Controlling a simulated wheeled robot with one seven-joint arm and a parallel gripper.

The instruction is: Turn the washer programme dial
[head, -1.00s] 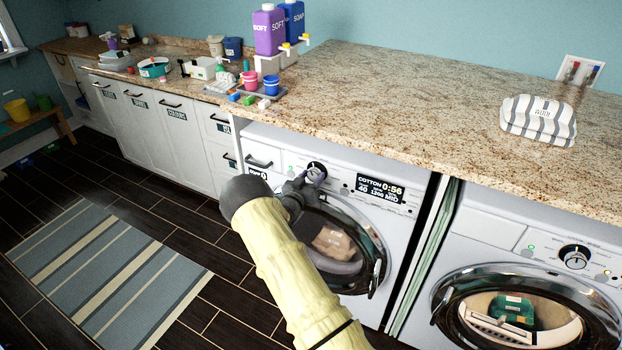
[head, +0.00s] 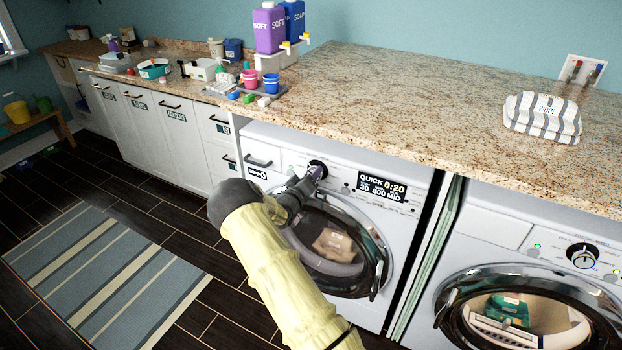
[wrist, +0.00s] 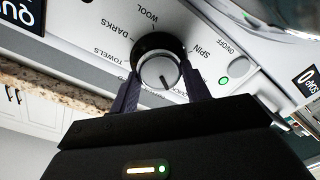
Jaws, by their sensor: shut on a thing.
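The washer (head: 340,205) is the left machine under the counter. Its programme dial (wrist: 159,72) is a silver knob with a black ring, and in the head view the dial (head: 318,168) is partly covered by my fingers. My gripper (wrist: 160,82) is shut on the dial, one finger on each side of it. Labels such as WOOL, DARKS, TOWELS and SPIN surround the dial in the wrist view. The washer display (head: 382,188) reads QUICK 0:20, 30, 800, MID. The washer door is closed, with a tan item behind its glass.
A second machine (head: 545,225) with its own dial (head: 581,256) stands at the right. The granite counter (head: 400,110) overhangs the washer above the dial. Soap bottles (head: 269,28) and small cups stand on it. A striped rug (head: 95,270) lies on the floor.

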